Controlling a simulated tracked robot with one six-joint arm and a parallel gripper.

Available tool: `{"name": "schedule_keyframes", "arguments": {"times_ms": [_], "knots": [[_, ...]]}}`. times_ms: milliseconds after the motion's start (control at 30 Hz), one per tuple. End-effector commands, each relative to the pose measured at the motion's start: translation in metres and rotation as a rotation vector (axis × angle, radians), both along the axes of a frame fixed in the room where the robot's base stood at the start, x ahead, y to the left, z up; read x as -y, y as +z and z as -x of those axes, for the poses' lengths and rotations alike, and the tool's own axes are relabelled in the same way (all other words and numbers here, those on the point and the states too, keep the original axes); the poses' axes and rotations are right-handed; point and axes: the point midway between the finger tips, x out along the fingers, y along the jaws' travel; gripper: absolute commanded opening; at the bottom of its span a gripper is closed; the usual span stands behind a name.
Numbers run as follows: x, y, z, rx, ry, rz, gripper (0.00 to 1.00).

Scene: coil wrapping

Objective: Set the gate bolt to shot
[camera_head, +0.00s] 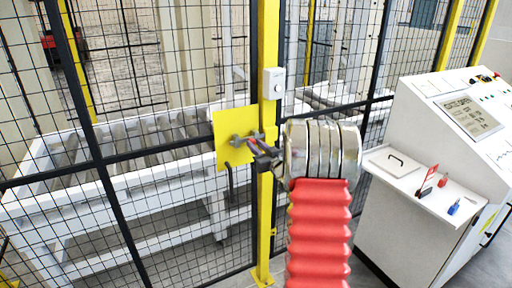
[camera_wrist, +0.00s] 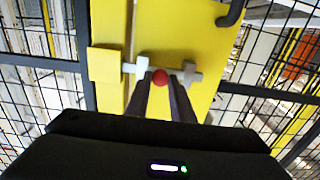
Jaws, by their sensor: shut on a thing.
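The gate bolt (camera_head: 237,140) is a grey bar on the yellow plate of the mesh gate, beside the yellow post. In the wrist view the bolt (camera_wrist: 143,66) carries a red knob (camera_wrist: 160,76). Its left end there reaches the edge of a yellow keeper block (camera_wrist: 105,64); I cannot tell whether it goes inside. A grey guide block (camera_wrist: 192,76) sits at the other end. My gripper (camera_wrist: 161,84) is shut on the red knob, one dark finger on each side. In the head view my gripper (camera_head: 254,147) partly hides the knob.
My red-sleeved arm covers the lower middle. A white control console (camera_head: 440,150) stands at right, with a shelf of small items. A grey box (camera_head: 273,83) is on the yellow post (camera_head: 266,210). A white roller conveyor (camera_head: 120,190) lies behind the mesh.

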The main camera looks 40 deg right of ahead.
Motion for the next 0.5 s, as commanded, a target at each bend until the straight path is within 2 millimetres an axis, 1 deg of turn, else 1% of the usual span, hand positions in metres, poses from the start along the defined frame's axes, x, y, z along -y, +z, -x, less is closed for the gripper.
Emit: {"name": "schedule_keyframes", "arguments": {"times_ms": [33, 100, 133, 367, 500], "knots": [[0.0059, 0.0010, 0.0019, 0.001, -0.013, -0.002, 0.00], [0.0062, 0.0011, 0.0020, 0.002, -0.014, -0.003, 0.00], [0.0064, 0.0012, 0.0020, 0.002, -0.014, -0.003, 0.23], [0.0039, 0.0010, 0.0007, 0.002, -0.010, -0.003, 0.39], [0.0022, 0.0008, -0.0001, 0.001, -0.006, -0.002, 0.40]]}}
